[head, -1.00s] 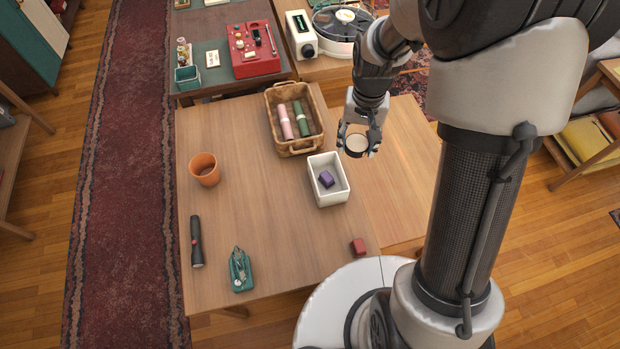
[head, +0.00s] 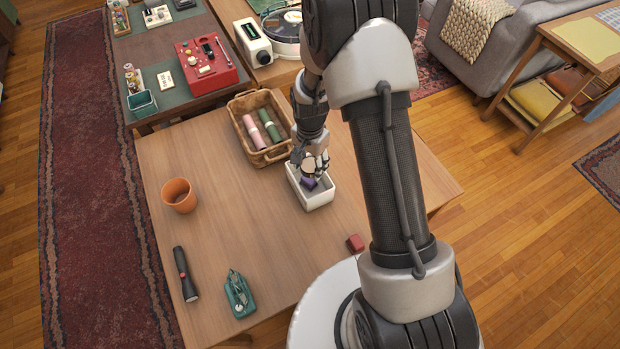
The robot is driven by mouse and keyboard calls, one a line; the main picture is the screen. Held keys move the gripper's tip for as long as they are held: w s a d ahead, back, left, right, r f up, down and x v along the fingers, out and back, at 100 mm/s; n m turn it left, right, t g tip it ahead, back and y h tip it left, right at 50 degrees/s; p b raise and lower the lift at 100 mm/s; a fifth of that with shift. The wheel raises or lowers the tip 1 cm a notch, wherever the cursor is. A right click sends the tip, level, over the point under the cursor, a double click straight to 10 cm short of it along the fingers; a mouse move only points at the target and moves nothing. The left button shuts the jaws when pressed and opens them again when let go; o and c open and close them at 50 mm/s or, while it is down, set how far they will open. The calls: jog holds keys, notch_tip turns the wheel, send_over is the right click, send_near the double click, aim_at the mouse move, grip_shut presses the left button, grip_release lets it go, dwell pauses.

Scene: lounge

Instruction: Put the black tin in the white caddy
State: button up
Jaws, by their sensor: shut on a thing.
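The white caddy (head: 317,202) stands on the wooden table, right of the middle, with a purple block (head: 309,183) inside it. My gripper (head: 314,170) is over the back part of the caddy, fingers pointing down, shut on the black tin. The tin is mostly hidden by the fingers and cannot be made out clearly. I cannot tell whether it is above the caddy's rim or inside, or whether it touches the purple block.
A wicker basket (head: 245,143) with a pink and a green roll stands just behind the caddy. A red block (head: 355,243) lies in front. An orange pot (head: 179,195), a black flashlight (head: 185,273) and a green stapler-like thing (head: 239,294) are on the left. The table's middle is clear.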

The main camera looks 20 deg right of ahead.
aim_at(310, 182)
jog(key=shift+f+b, duration=0.85)
jog(key=shift+f, duration=2.5)
jog(key=shift+f, duration=0.15)
jog(key=o, duration=0.7)
jog(key=shift+f, duration=0.1)
jog(key=shift+o, duration=0.7)
